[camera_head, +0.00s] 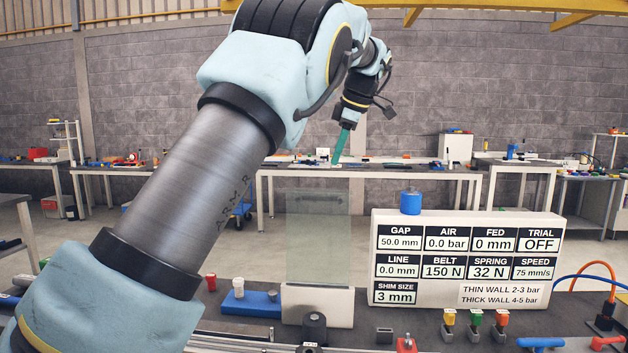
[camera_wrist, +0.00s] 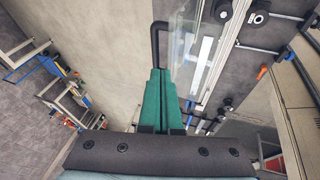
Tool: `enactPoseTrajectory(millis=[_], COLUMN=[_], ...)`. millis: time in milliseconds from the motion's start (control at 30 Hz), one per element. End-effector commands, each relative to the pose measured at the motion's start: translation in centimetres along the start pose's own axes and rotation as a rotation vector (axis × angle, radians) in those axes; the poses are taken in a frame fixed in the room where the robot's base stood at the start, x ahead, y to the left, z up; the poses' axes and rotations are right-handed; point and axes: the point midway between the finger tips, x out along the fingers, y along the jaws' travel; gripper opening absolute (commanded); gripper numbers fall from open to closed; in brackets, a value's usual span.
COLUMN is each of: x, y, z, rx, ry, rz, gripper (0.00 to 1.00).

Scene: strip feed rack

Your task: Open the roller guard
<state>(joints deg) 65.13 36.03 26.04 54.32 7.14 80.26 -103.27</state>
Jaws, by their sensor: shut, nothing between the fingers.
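The roller guard is a clear, faintly green panel (camera_head: 318,240) standing upright above a pale block in the head view. In the wrist view the clear panel (camera_wrist: 208,50) is just right of my fingers. A black bent bar (camera_wrist: 155,45), which looks like a handle, rises beyond my fingertips and turns toward the panel. My gripper (camera_head: 337,160) has green fingers pointing down, above the panel's top edge in the picture. In the wrist view the gripper (camera_wrist: 162,72) is shut and empty. Its tips overlap the bar's lower end; I cannot tell whether they touch.
A white display panel (camera_head: 465,262) with a blue knob (camera_head: 410,201) on top stands right of the guard. Coloured valves (camera_head: 474,321) and hoses (camera_head: 580,283) are at the front right. A blue block (camera_head: 250,303) lies left of the guard. Open floor lies behind the bench.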

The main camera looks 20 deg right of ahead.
Motion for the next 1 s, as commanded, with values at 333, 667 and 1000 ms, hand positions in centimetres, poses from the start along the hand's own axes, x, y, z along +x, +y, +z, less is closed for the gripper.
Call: enactPoseTrajectory(millis=[333,667,1000], x=[4.1,8.9,9.9], y=[0.0,0.1,0.0], z=[-0.1,-0.1,0.0], rx=[-0.003,-0.003,-0.003], ry=[0.003,0.002,0.002], rz=[-0.004,-0.001,0.001], gripper=[0.00,0.00,0.00])
